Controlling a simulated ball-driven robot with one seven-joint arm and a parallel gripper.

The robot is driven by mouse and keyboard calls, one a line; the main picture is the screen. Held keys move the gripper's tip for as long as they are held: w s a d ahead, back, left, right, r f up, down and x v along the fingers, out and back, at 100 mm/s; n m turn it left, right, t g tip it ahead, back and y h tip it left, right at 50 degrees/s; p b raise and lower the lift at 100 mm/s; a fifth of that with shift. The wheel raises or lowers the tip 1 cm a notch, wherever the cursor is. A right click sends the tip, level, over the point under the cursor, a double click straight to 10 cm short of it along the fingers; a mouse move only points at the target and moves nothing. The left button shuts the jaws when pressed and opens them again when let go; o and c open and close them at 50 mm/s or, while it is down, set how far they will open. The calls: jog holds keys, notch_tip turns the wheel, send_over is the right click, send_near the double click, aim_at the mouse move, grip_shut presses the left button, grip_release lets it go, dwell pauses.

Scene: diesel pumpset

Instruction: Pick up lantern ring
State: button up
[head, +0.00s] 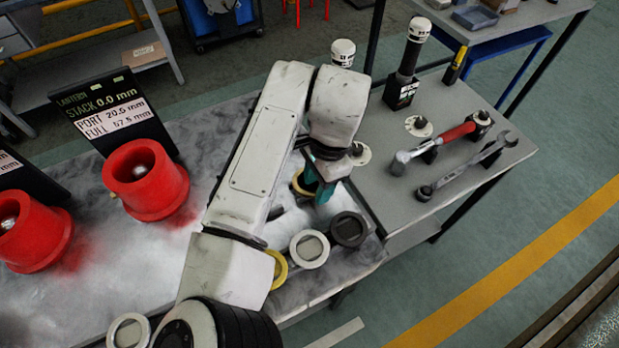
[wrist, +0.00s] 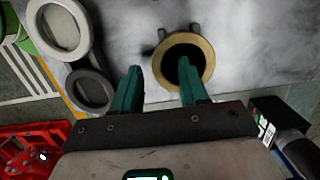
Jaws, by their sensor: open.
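A brass-coloured ring (head: 299,184), which looks like the lantern ring, is on the grey bench top, partly hidden behind my gripper (head: 318,188) in the head view. It shows fully round with a dark hole in the wrist view (wrist: 207,61). In the wrist view the right finger overlaps the ring's lower hole and the left finger is left of the ring. I cannot tell the height of the fingers above it.
A dark grey ring (head: 349,230), white ring (head: 309,248) and yellow ring (head: 278,268) lie nearby along the bench edge. Red flanged housings (head: 146,180) stand left, with a "LANTERN STACK 0.0 mm" sign (head: 112,113) behind. A side table (head: 460,180) holds a wrench (head: 465,165) and hammer.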

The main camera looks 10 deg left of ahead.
jog(key=shift+f, duration=0.15)
grip_shut()
dwell(0.5)
